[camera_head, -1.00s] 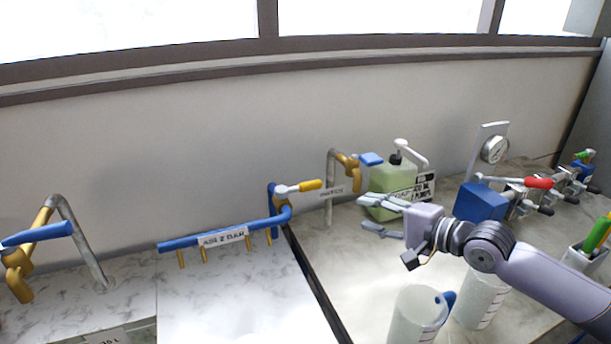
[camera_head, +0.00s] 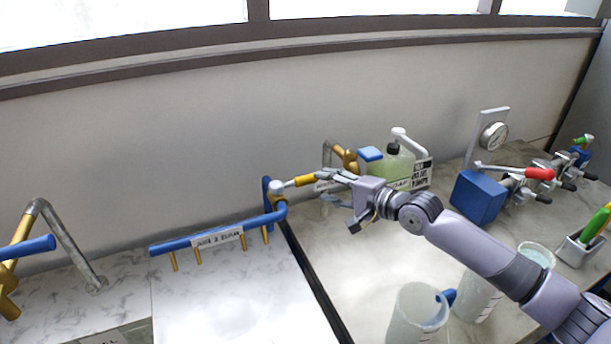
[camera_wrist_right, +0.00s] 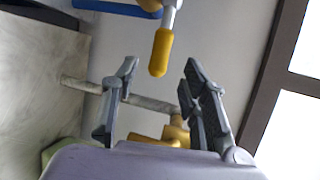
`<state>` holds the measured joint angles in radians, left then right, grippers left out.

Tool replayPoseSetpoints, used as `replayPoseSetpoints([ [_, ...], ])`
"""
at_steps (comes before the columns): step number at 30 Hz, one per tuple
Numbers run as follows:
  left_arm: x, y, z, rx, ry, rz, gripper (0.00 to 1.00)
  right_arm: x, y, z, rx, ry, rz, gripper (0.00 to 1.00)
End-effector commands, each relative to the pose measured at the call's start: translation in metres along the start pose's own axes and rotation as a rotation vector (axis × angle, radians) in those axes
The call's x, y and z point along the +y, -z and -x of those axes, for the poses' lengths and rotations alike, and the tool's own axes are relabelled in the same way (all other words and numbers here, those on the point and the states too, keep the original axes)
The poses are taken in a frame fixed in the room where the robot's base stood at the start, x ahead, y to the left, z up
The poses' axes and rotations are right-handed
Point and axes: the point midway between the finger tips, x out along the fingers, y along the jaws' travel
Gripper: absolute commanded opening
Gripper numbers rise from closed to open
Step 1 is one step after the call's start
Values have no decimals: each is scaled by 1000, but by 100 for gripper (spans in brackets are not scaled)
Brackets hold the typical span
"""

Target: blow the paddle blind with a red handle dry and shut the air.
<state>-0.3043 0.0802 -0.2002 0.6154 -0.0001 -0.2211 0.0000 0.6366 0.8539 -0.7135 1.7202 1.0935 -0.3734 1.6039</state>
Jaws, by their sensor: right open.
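A blue air pipe (camera_head: 220,235) with a "2 BAR" label and several brass nozzles runs along the back of the left counter. Its valve lever with a yellow grip (camera_head: 305,181) is at the pipe's right end. My right gripper (camera_head: 326,186) is open and empty, just right of that grip. In the right wrist view the yellow grip (camera_wrist_right: 161,52) points down towards the gap between my open fingers (camera_wrist_right: 160,78), apart from both. A red handle (camera_head: 540,174) on a grey bar lies by the blue box at the right; I cannot tell its far end's shape. My left gripper is out of view.
A grey-and-brass tap (camera_head: 345,158) with a blue lever and a green soap bottle (camera_head: 400,165) stand behind my right gripper. Beakers (camera_head: 417,312) stand in front of my right arm. A blue box (camera_head: 478,197) and clamps are at the right.

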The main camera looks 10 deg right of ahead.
Motion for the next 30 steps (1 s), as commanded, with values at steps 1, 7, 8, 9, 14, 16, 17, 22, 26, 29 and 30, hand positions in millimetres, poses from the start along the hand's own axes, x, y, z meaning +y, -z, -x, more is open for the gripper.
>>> replayPoseSetpoints([
  [1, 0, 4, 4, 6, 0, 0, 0, -4, 0, -12, 0, 3, -2, 41],
  [7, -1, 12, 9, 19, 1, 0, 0, -2, 0, -51, 0, 2, -1, 41],
  [8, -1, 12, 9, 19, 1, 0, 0, -2, 0, -56, 0, 1, 0, 41],
  [9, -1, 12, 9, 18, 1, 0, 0, -1, 0, -61, 0, 0, 0, 41],
  [14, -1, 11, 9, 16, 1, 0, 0, 0, 0, -76, 0, 1, 0, 41],
  [16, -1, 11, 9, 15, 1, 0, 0, 0, 0, -78, 0, 0, 1, 41],
  [17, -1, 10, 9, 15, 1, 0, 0, 0, 0, -79, 1, 0, 2, 41],
  [22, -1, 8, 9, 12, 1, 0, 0, 0, 1, -80, 1, 0, 1, 41],
  [26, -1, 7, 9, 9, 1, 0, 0, 0, 1, -79, 1, 0, 1, 38],
  [29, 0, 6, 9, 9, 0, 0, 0, 0, 1, -79, 1, 0, 1, 31],
  [30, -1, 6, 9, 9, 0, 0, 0, 0, 1, -79, 1, 0, 1, 28],
])
